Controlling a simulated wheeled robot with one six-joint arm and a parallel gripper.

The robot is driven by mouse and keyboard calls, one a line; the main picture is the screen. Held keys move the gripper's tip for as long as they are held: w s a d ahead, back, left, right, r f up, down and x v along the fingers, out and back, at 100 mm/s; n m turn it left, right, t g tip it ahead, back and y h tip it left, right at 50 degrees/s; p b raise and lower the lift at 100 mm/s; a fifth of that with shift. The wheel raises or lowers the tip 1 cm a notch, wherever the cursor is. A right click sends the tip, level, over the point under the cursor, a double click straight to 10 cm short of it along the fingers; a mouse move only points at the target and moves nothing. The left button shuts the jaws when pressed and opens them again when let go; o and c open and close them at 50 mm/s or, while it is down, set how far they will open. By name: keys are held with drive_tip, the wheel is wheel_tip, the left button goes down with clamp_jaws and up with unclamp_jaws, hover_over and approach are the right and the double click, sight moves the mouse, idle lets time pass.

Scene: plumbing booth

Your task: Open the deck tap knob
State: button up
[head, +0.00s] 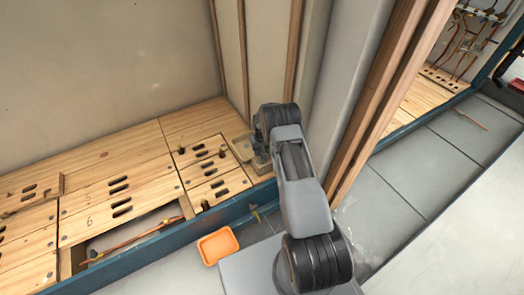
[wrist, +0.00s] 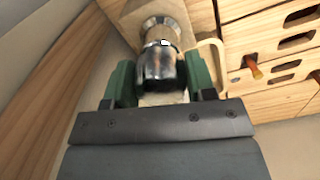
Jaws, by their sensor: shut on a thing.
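The deck tap knob (wrist: 158,62) is a shiny chrome, rounded piece in the upper middle of the wrist view. My gripper (wrist: 160,78) has its green-padded fingers on either side of it, shut on it. A round chrome part (wrist: 160,25) shows just beyond the knob, over a pale wooden base. In the head view my gripper (head: 260,160) is low over the right end of the wooden deck. There my arm and gripper hide the knob, so its turn cannot be told.
The slotted wooden deck (head: 130,165) runs left behind a blue edge beam (head: 150,250). An open bay holds a copper pipe (head: 135,240). An orange tray (head: 218,246) lies in front. A stud wall (head: 385,95) stands close right of my arm. Grey tiled floor (head: 410,175) is open beyond.

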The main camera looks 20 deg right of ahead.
drive_tip(key=shift+f+n+b, duration=0.1)
drive_tip(key=shift+n+b, duration=0.35)
drive_tip(key=shift+n, duration=0.45)
drive_tip(key=n, duration=0.3)
drive_tip(key=shift+d+n+b, duration=0.1)
drive_tip(key=shift+n+b, duration=0.25)
drive_tip(key=shift+n, duration=0.05)
drive_tip(key=o, duration=0.9)
wheel_tip(320, 180, up, 14)
drive_tip(key=p, duration=0.4)
